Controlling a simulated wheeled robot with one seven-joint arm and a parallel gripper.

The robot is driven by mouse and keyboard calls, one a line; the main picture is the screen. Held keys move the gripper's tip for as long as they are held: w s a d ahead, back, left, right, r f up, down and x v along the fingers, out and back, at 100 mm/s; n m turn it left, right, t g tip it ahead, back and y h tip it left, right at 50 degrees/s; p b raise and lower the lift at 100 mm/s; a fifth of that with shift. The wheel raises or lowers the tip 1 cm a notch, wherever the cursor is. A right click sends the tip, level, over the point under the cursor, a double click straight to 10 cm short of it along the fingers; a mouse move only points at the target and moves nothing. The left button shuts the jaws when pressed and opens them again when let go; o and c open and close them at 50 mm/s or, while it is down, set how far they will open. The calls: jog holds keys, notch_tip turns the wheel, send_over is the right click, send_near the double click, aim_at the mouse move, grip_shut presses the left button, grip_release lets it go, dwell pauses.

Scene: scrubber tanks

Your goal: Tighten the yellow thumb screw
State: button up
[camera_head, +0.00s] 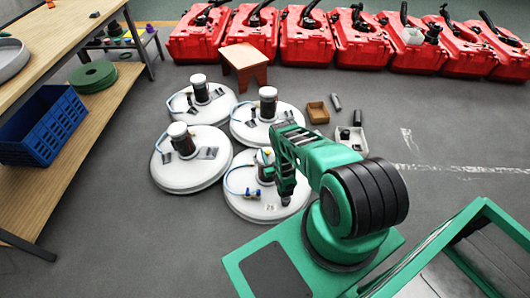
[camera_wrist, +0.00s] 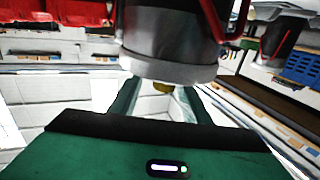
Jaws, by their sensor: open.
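Several round white tanks stand on the floor in the head view; the nearest one (camera_head: 243,207) is beside my gripper (camera_head: 286,198). It carries a dark cylinder with a pale cap, a blue hose and blue fittings (camera_head: 252,192). A small yellow spot shows by its cap, partly behind my arm; I cannot tell if it is the thumb screw. In the wrist view my gripper (camera_wrist: 165,105) is open, its two green fingers apart below a grey and dark cylindrical body (camera_wrist: 170,62). A small yellow piece (camera_wrist: 188,98), possibly the yellow thumb screw, shows near the right finger, mostly hidden.
Other tanks (camera_head: 182,172) stand close behind and left. Red machines (camera_head: 275,45) line the back. A shelf with a blue crate (camera_head: 45,130) is left. Floor at front left is clear.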

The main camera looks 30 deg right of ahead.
jog(key=shift+w+a, duration=0.1)
jog(key=shift+c, duration=0.9)
jog(key=shift+a, duration=0.1)
jog(key=c, duration=0.9)
jog(key=shift+h, duration=0.3)
jog(key=shift+m+g+h, duration=0.3)
jog(key=shift+m+h, duration=0.4)
jog(key=shift+h, duration=0.1)
jog(key=o, duration=1.1)
